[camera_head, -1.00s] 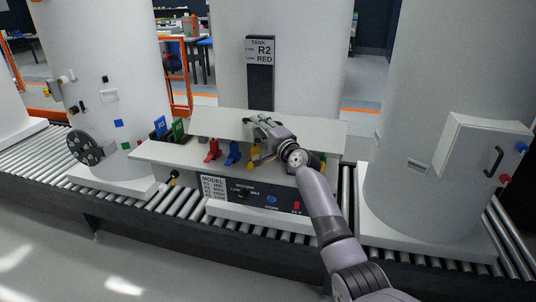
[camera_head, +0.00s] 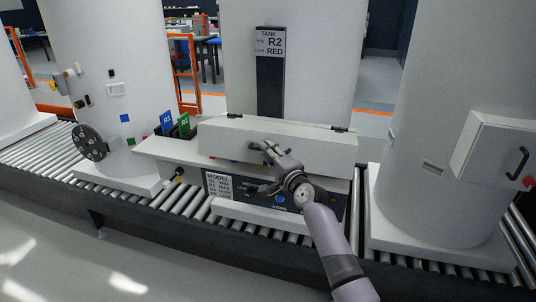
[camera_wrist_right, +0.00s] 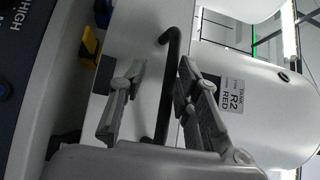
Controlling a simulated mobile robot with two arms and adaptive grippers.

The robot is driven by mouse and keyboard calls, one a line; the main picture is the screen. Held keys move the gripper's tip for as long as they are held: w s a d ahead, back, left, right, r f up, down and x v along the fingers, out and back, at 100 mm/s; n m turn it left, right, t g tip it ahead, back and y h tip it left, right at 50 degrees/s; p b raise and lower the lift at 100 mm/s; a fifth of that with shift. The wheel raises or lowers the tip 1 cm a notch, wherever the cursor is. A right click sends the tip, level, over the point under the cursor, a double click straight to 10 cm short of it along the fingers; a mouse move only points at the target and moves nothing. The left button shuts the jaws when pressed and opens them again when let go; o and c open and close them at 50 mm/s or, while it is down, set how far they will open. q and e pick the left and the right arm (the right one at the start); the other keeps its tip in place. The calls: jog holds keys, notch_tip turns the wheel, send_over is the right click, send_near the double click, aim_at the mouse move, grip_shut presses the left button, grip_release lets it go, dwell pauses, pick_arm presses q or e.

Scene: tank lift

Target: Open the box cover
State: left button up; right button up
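The white box cover (camera_head: 225,138) sits low over the control box in the head view, hinged along its back edge. A narrow gap with bits of coloured levers (camera_head: 234,160) shows under its front edge. My right gripper (camera_head: 262,168) is at the cover's front. In the right wrist view, its open fingers (camera_wrist_right: 162,70) stand either side of the black handle (camera_wrist_right: 168,95) on the white cover. The handle is nearer the right-hand finger, and a gap shows to the left-hand one. A yellow lever (camera_wrist_right: 89,46) shows at left. My left gripper is not in view.
The tank marked R2 RED (camera_head: 270,42) stands behind the box. Other white tanks stand at left (camera_head: 110,60) and right (camera_head: 420,150). Blue and green tags (camera_head: 174,124) stand left of the cover. A roller conveyor (camera_head: 40,150) runs underneath. A panel with a knob lies below my gripper.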

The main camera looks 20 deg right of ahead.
jog(key=s+d+p, duration=0.2)
jog(key=s+p, duration=0.2)
jog(key=s, duration=0.5)
jog(key=s+d+r+p, duration=0.1)
jog(key=s+d+p, duration=0.1)
jog(key=s, duration=0.8)
jog(key=shift+s+p, duration=0.3)
jog(key=shift+p, duration=0.6)
dwell(0.4)
